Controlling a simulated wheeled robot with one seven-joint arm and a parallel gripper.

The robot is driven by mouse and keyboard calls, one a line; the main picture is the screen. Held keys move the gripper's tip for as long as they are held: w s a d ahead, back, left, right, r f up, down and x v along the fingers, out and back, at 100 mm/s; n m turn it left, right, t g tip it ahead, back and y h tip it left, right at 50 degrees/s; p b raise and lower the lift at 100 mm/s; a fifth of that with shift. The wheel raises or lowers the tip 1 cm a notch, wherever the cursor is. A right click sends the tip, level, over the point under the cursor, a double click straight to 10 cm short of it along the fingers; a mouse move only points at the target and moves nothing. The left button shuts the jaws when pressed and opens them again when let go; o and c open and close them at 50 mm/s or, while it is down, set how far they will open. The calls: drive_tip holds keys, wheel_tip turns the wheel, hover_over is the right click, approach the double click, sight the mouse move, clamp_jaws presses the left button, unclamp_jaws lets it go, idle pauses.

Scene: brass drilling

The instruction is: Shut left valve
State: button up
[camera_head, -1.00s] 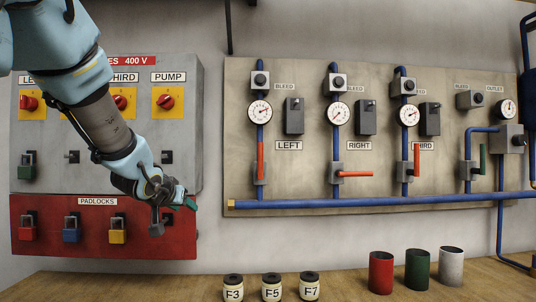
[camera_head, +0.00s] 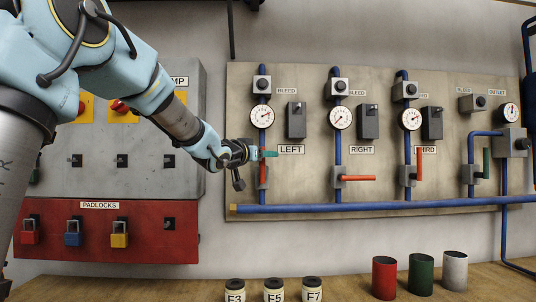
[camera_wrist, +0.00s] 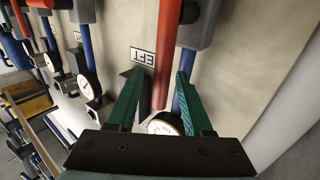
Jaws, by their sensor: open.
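In the wrist view, my gripper (camera_wrist: 160,76) is open, and the red handle (camera_wrist: 168,55) shows between the two green fingers. I cannot tell whether either finger touches it. The LEFT label (camera_head: 291,149) is just to the right of the fingers.
The left gauge (camera_head: 261,113) sits just above my gripper, and a dark box (camera_head: 296,120) stands to its right. The right valve's red handle (camera_head: 358,178) lies horizontal. The third valve's handle (camera_head: 420,163) is upright. A blue pipe (camera_head: 380,207) runs along the panel's bottom.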

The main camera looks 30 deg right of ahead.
drive_tip(key=shift+x, duration=1.1)
clamp_jaws()
idle(0.7)
